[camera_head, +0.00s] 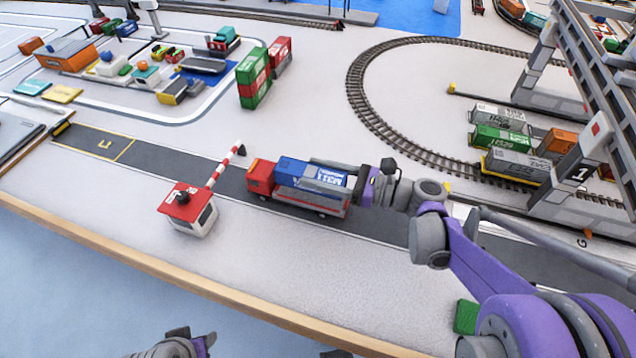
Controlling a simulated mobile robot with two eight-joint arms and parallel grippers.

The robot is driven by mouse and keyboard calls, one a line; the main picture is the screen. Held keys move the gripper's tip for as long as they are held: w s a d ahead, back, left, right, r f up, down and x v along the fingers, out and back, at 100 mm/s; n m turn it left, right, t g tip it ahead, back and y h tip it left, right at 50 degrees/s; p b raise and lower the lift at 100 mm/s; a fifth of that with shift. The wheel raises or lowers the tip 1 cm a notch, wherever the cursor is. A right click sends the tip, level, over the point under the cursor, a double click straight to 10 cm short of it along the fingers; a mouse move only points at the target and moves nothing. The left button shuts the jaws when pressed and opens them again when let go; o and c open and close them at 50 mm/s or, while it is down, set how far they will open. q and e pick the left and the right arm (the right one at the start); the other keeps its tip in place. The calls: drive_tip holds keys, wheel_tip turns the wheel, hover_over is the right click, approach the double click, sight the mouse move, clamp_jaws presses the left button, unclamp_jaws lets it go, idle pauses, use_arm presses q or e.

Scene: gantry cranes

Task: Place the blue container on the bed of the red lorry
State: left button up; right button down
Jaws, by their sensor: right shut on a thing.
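The red lorry (261,177) stands on the dark road in the middle of the head view, its cab to the left. The blue container (295,168), with white lettering, is over the lorry's bed, just behind the cab. I cannot tell whether it rests on the bed or is slightly above it. My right gripper (327,176) reaches in from the right and is shut on the container, with a finger along each long side hiding part of it. My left gripper (190,342) is at the bottom edge, cut off and away from the lorry; its jaws are unclear.
A red-roofed gatehouse (189,208) with a raised striped barrier (225,166) stands left of the lorry. Stacked green and red containers (254,80) stand behind. A crane (580,150) and loaded rail wagons (500,138) are at the right. The wooden table edge (180,278) runs along the front.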

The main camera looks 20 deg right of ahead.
drive_tip(key=shift+f+b, duration=0.45)
drive_tip(key=shift+f, duration=1.1)
drive_tip(key=shift+f, duration=0.2)
drive_tip(key=shift+c, duration=1.1)
unclamp_jaws()
drive_tip(key=shift+r, duration=0.15)
drive_tip(key=shift+d+r, duration=0.1)
drive_tip(key=shift+d, duration=0.15)
drive_tip(key=p+v, duration=0.1)
drive_tip(key=v, duration=1)
drive_tip(key=shift+s+d, duration=0.15)
drive_tip(key=shift+s, duration=0.15)
